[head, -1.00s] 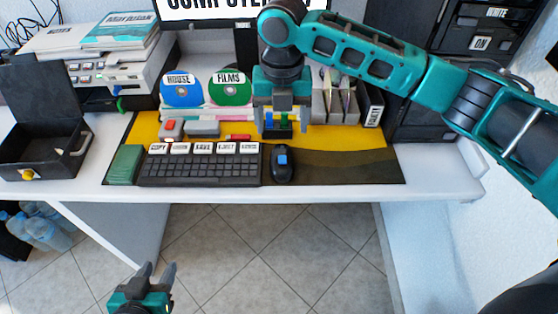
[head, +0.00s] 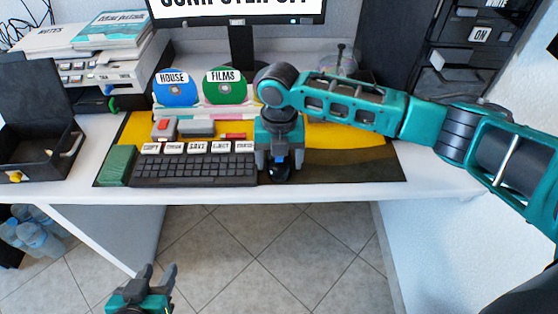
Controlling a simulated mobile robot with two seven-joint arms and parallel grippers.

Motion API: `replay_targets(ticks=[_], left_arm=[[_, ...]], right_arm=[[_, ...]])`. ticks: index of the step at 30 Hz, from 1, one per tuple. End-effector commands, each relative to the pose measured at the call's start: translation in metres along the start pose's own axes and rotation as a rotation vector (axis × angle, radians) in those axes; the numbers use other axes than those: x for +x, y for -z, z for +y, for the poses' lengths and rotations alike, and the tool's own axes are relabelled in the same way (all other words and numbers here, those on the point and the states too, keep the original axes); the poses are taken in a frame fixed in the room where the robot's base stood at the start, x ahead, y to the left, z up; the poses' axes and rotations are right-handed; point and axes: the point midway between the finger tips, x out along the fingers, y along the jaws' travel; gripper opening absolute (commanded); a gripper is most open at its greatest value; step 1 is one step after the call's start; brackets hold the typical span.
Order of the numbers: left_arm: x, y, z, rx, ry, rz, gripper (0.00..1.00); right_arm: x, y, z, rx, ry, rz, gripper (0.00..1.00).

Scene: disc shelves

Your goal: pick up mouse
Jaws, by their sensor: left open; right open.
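The black mouse (head: 280,176) with a blue part on top lies on the mat (head: 350,165), just right of the keyboard (head: 195,171). My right gripper (head: 280,164) points down over it, open, with one finger on each side of the mouse. The gripper body hides the far part of the mouse, and I cannot tell whether the fingers touch it. My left gripper (head: 158,277) is open and empty, low in front of the desk and away from everything on it.
A HOUSE disc (head: 176,87) and a FILMS disc (head: 225,86) stand behind the keyboard. A green block (head: 117,165) sits at its left. An open black box (head: 40,150) is at far left. The mat's right part is clear.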

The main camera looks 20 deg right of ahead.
Motion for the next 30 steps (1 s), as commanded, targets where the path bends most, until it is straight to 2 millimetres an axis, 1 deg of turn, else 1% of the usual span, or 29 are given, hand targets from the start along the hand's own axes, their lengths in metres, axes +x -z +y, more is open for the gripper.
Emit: replay_targets(ticks=[5, 6, 18, 20, 26, 30], left_arm=[[-0.001, 0.005, 0.001, 0.001, -0.004, 0.009, 0.43], [-0.001, 0.006, 0.001, 0.001, -0.004, 0.010, 0.43], [-0.001, 0.005, 0.000, 0.001, 0.000, 0.008, 0.43], [0.000, 0.004, -0.001, 0.001, 0.002, 0.006, 0.43], [0.000, 0.001, -0.002, 0.001, 0.004, 0.001, 0.43], [-0.001, 0.003, -0.003, 0.002, 0.005, 0.002, 0.43]], right_arm=[[0.000, 0.000, 0.000, -0.001, -0.001, -0.001, 0.77], [0.000, 0.000, 0.000, -0.001, -0.001, -0.001, 0.75], [0.000, 0.000, 0.000, 0.000, 0.000, -0.001, 0.36], [0.000, 0.000, 0.000, 0.000, 0.000, -0.001, 0.31], [-0.001, -0.001, 0.000, 0.000, -0.001, -0.002, 0.31], [-0.010, -0.001, 0.000, 0.000, -0.001, -0.003, 0.31]])
